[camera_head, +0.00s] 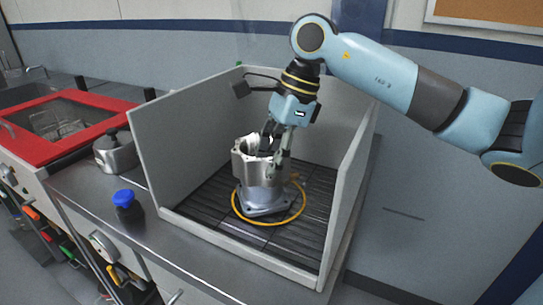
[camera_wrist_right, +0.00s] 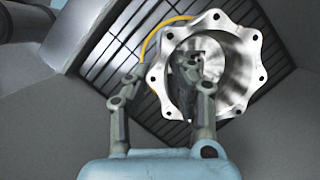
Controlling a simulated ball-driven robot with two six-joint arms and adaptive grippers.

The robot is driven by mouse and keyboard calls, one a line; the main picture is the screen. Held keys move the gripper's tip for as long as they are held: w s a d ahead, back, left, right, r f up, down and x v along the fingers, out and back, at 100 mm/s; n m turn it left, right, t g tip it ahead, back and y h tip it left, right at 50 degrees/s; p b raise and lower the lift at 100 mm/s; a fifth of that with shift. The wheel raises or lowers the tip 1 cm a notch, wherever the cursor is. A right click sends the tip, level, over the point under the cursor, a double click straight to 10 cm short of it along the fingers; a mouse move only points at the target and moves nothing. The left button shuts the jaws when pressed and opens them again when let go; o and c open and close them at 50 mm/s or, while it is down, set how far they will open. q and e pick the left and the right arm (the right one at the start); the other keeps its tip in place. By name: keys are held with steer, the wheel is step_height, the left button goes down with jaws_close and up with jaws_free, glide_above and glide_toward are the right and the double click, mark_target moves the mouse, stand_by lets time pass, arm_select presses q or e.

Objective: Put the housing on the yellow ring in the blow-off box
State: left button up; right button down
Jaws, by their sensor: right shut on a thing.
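The metal housing (camera_head: 262,192) is a silver, open-topped cylinder with a wide base flange. It stands upright in the blow-off box (camera_head: 342,215), inside the yellow ring (camera_head: 269,224) on the slatted floor. I cannot tell whether its base touches the floor. My right gripper (camera_head: 275,150) is at the housing's upper rim, with one finger inside the opening and one outside, shut on the wall. In the right wrist view, the housing's scalloped flange and hollow bore (camera_wrist_right: 232,75) show beside the fingers, and part of the yellow ring (camera_wrist_right: 152,42) shows behind. My left gripper is not in view.
The box has tall grey walls on its sides and back and a low front edge. A blue-capped bottle (camera_head: 127,208) and a metal pot (camera_head: 115,150) stand on the counter to the left. A red-framed basin (camera_head: 62,127) lies farther left.

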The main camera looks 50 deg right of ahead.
steer(key=c, duration=1.6)
jaws_free()
steer(key=shift+f, duration=0.1)
steer(key=o, duration=0.5)
steer(key=b+v, duration=0.1)
steer(key=v, duration=1.1)
steer(key=shift+b, duration=0.3)
